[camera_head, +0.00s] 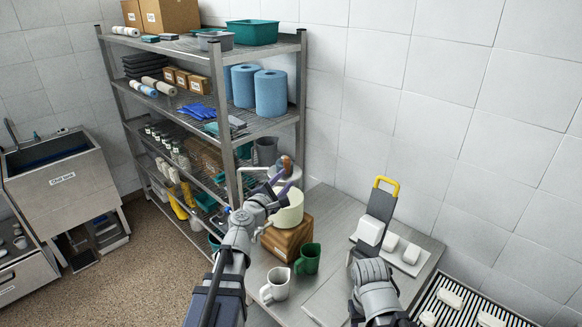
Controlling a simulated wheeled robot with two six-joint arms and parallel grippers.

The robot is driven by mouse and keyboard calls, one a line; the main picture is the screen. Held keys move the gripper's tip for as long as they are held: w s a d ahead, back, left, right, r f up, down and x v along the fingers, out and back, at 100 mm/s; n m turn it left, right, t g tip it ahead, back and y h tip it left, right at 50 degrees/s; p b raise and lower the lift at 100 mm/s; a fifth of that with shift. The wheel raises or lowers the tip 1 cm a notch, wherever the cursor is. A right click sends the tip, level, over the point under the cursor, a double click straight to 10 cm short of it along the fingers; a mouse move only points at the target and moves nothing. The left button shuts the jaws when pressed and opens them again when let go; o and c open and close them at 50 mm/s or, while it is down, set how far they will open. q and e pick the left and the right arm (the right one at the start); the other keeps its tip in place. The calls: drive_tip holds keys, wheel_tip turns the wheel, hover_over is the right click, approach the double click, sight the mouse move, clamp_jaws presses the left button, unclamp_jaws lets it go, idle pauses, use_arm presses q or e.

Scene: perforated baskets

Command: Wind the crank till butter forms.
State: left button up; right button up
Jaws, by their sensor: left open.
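A cream churn drum (291,212) stands upright on a wooden block (288,238) on the steel table, beside the shelf. A brown rounded knob (287,165), apparently the crank's handle, shows above the drum. The gripper hides part of the crank and drum top. The inside of the drum is not visible. My right arm's wrist (371,272) is over the table's right part; its fingers cannot be made out.
A white mug (276,285) and green jug (307,259) stand in front of the block. A dark, yellow-handled piece (380,203) and white blocks (411,254) are at right. A slatted rack (462,307) is lower right. A loaded steel shelf (218,75) rises behind left.

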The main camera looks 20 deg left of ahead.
sight(285, 165)
use_arm(q)
drive_tip(key=shift+o, duration=1.4)
drive_tip(key=w+a+n+h, duration=0.1)
drive_tip(key=w+n, duration=0.1)
drive_tip(key=w+a+n+h, duration=0.1)
drive_tip(key=n, duration=0.2)
drive_tip(key=shift+w+a+n+h, duration=0.2)
drive_tip(key=shift+w+n+h, duration=0.1)
drive_tip(key=shift+w, duration=0.05)
drive_tip(key=n, duration=0.1)
drive_tip(key=a+n+h, duration=0.1)
drive_tip(key=n, duration=0.1)
drive_tip(key=shift+w+r+g, duration=0.2)
drive_tip(key=shift+w+g, duration=0.2)
drive_tip(key=shift+w+d, duration=0.1)
drive_tip(key=shift+w, duration=0.05)
drive_tip(key=x, duration=0.7)
drive_tip(key=shift+w+d, duration=0.15)
drive_tip(key=shift+w, duration=0.05)
drive_tip(key=shift+r, duration=0.1)
drive_tip(key=shift+c, duration=0.3)
clamp_jaws()
